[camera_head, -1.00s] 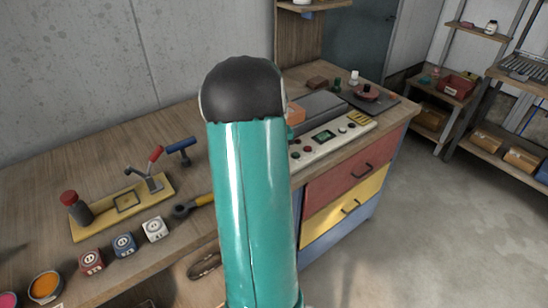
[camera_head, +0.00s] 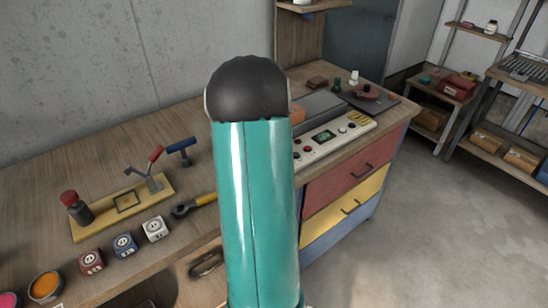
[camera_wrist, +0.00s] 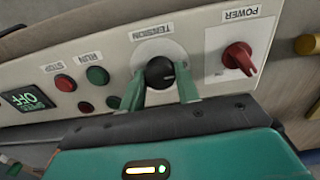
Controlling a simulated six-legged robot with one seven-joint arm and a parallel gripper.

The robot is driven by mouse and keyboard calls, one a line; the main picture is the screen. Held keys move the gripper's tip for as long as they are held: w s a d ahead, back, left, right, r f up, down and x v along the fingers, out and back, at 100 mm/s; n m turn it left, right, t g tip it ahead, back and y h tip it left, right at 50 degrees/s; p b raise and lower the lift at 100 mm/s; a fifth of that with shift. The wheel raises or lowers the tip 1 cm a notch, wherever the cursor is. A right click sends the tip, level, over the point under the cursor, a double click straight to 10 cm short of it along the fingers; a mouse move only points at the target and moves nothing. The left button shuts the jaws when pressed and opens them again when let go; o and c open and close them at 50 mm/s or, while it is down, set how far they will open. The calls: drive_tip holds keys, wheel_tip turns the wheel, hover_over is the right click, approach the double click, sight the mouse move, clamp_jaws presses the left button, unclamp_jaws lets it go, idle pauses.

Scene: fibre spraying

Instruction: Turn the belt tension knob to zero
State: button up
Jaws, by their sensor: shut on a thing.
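The black tension knob (camera_wrist: 160,73) sits on the cream control panel (camera_wrist: 205,30) in the wrist view, under the upside-down label TENSION. A pale mark on the knob points to the right in that view. My gripper (camera_wrist: 160,86) has its two green fingers on either side of the knob and is shut on it. In the head view the panel (camera_head: 352,133) shows at the bench's right part, beyond my teal arm. The knob and my gripper are hidden there behind the arm.
A red power knob (camera_wrist: 239,57) is right of my gripper. A yellow board with clamps (camera_head: 122,207) and several small pots stand on the bench's left.

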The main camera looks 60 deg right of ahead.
drive_tip(key=o, duration=1)
drive_tip(key=shift+r, duration=0.1)
wheel_tip(320, 180, up, 14)
drive_tip(key=shift+f, duration=0.15)
